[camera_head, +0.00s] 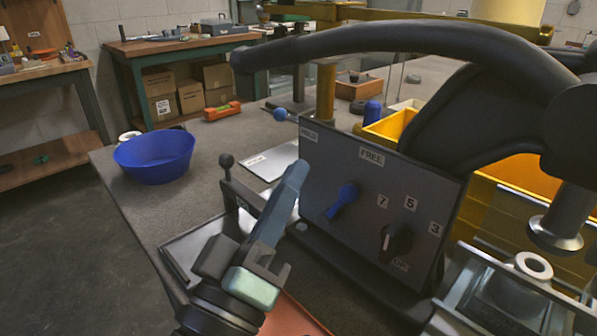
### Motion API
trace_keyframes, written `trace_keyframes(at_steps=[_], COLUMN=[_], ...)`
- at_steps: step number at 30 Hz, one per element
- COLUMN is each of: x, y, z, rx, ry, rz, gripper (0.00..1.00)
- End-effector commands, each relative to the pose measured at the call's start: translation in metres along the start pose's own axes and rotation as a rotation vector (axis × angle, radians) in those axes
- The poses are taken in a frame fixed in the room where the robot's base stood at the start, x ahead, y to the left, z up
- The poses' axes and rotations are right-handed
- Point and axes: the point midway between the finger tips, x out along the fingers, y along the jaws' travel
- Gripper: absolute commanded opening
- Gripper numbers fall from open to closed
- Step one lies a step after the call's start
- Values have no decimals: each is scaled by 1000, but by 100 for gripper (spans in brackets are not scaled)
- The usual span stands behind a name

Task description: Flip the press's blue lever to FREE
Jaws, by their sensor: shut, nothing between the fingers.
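The blue lever (345,199) is on the dark upright panel (320,180) of the press. Its handle slants down and to the left, away from the FREE label (371,156) above it. My gripper (296,170) is shut and empty, with its long blue-grey fingers pointing up and to the right. The fingertips appear left of the lever, near the panel's left edge, and look apart from the lever. The exact depth gap cannot be told.
A black dial (396,242) with 7, 5 and 3 labels sits right of the lever. A thick black curved arm (430,40) passes above the panel. A ball-topped black post (226,162) stands left of my gripper. A blue bowl (155,155) sits on the bench at left.

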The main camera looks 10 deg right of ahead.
Motion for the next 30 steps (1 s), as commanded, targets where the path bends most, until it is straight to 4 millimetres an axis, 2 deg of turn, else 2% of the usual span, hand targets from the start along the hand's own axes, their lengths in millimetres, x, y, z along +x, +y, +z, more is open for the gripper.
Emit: trace_keyframes(at_steps=[1,3,10,15,30], x=[-14,-29,-63,-71,-71], y=[-3,-2,0,2,2], z=[2,2,2,2,1], rx=[-2,0,-1,1,0], ry=[0,0,-1,-2,-2], rz=[-3,-2,1,2,3], gripper=[0,0,0,0,0])
